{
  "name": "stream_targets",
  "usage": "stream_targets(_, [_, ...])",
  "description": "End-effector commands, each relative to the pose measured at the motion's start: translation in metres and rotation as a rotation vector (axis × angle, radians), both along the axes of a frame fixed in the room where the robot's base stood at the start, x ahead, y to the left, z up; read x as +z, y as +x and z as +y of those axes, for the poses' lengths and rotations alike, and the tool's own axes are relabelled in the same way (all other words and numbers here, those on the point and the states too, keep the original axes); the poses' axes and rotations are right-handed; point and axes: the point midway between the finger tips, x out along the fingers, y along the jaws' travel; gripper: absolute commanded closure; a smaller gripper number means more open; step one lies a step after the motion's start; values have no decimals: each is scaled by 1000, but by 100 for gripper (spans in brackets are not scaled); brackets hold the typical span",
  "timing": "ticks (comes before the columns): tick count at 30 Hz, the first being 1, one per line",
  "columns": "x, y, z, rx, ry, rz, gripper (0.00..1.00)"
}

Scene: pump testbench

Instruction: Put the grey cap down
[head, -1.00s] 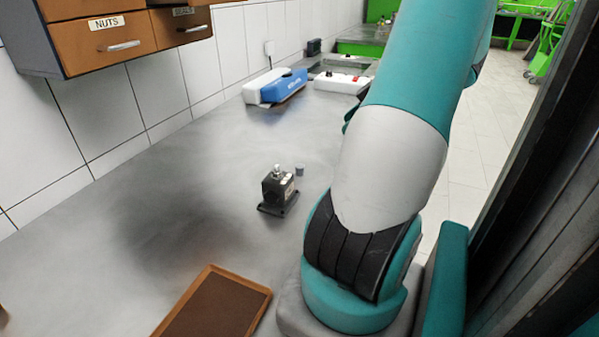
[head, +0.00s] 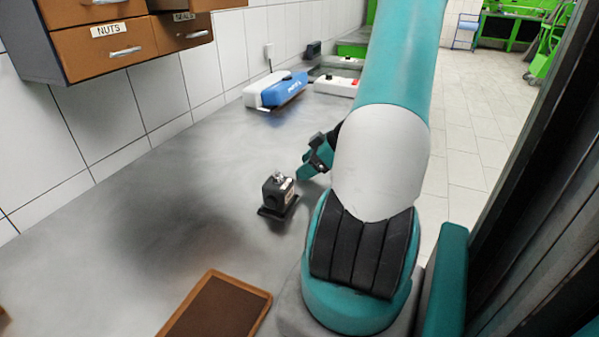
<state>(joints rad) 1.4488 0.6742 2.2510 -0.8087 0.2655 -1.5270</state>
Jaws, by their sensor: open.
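My gripper (head: 308,172) shows just left of my arm, beyond and to the right of the small black pump block. It is open. The black pump block (head: 279,195) stands upright on a flat base on the grey bench, with a silver fitting (head: 279,177) on its top. I do not see the grey cap now. The place behind the block where a small grey cylinder stood is covered by my gripper, so I cannot tell whether the cap is there or touching the jaws.
A brown-rimmed tray (head: 262,300) lies on the bench (head: 130,240) at the front. Blue and white boxes (head: 285,90) stand by the tiled wall. Drawers (head: 120,42) hang at upper left. The bench's left part is clear.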

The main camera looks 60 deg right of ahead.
Motion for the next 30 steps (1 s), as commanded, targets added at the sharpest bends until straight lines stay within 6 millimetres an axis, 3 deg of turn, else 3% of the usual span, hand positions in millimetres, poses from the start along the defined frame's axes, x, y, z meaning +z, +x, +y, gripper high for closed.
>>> stream_targets(4, [-12,12,4,1,0,1,44])
stream_targets(12, [-14,14,4,-1,-1,1,44])
stream_targets(19, [-14,14,4,-1,-1,1,97])
stream_targets(30, [-13,14,4,0,-2,1,100])
